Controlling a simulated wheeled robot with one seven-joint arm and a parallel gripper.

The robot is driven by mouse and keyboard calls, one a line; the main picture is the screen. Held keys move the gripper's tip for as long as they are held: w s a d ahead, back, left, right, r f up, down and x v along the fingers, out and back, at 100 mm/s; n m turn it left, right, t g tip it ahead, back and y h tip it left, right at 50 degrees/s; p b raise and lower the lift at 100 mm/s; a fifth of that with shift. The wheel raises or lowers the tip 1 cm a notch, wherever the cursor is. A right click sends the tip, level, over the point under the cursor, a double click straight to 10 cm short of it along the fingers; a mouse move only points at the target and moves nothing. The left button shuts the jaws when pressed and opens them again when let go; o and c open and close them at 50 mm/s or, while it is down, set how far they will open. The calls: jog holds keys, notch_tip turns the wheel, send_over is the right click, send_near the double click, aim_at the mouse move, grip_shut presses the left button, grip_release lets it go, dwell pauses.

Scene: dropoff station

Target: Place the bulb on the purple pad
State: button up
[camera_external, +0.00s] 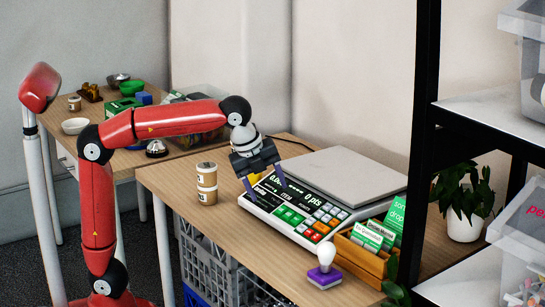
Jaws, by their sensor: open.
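A white bulb (327,257) stands upright over the purple pad (325,279), near the front of the wooden table. The bulb's lower end appears to touch the pad's top. My gripper (265,191) is open and empty, its fingers pointing down over the left part of the scale's display and keypad. It is apart from the bulb, up and to the left of it in the picture. Whether the fingertips touch the scale cannot be told.
A scale (350,176) fills the table's middle. A wooden box of cards (362,258) stands right of the bulb. A black-framed shelf (480,118) rises at the right. The table's front left strip is clear.

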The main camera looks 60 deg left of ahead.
jog(key=s+a+f+n, duration=0.2)
jog(key=a+n, duration=0.2)
jog(key=a, duration=0.1)
jog(key=s+a+f+n, duration=0.3)
jog(key=a+n, duration=0.1)
jog(key=a, duration=0.1)
jog(key=s+a+f+n+t, duration=0.1)
jog(key=s+a+f+n, duration=0.1)
jog(key=a+n, duration=0.3)
jog(key=shift+s+a+f, duration=0.1)
jog(key=shift+s+f, duration=0.25)
jog(key=shift+s, duration=0.25)
jog(key=s+a+f+n+y, duration=0.1)
jog(key=s+a+f+n, duration=0.4)
jog(key=s+f+n, duration=0.2)
jog(key=f+n, duration=0.1)
jog(key=n, duration=0.1)
jog(key=shift+s+a+f+n+t, duration=0.25)
jog(key=shift+f+n+t, duration=0.05)
jog(key=shift+f, duration=0.05)
